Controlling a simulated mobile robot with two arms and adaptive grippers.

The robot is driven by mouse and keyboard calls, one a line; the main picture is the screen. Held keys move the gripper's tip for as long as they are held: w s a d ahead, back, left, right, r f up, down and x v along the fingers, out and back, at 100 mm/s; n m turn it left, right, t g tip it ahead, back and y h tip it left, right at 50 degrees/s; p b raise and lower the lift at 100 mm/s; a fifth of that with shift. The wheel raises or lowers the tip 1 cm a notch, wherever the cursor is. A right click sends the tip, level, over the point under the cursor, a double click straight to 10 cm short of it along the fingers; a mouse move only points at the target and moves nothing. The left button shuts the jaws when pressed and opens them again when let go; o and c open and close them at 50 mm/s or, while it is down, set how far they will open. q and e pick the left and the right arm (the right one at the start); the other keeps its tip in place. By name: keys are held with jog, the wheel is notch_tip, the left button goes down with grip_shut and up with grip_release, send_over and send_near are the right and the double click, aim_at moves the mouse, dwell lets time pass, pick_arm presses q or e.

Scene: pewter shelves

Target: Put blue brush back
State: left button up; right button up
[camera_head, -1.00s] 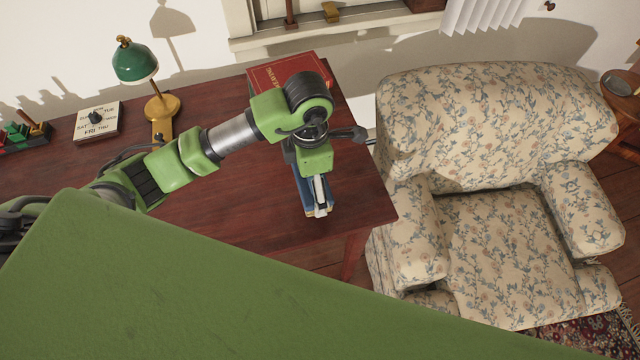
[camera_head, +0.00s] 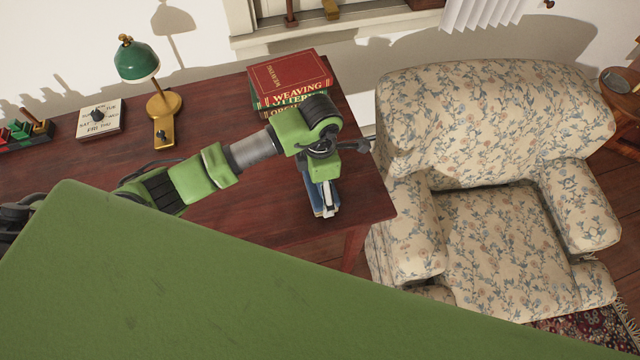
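My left arm comes in from the left over the dark wooden desk. My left gripper (camera_head: 325,206) points down near the desk's right end, right at a blue object (camera_head: 312,195) with a pale part. The gripper covers most of this object, so I cannot tell whether it is the blue brush or whether the fingers are closed on it. A rack (camera_head: 22,137) with green and red pieces and a wooden-looking handle stands at the desk's far left, cut off by the picture edge. My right gripper is not in view.
A stack of books (camera_head: 290,83), red on top, sits at the back of the desk behind my arm. A green-shaded lamp (camera_head: 137,61) and a calendar block (camera_head: 101,120) stand farther left. A floral armchair (camera_head: 500,120) is close to the desk's right edge.

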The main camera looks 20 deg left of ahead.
pick_arm(q)
jog(key=shift+o, duration=0.9)
jog(key=shift+r, duration=0.15)
jog(key=shift+r, duration=0.2)
notch_tip(320, 180, up, 12)
jog(key=shift+f+b, duration=0.15)
jog(key=shift+b, duration=0.9)
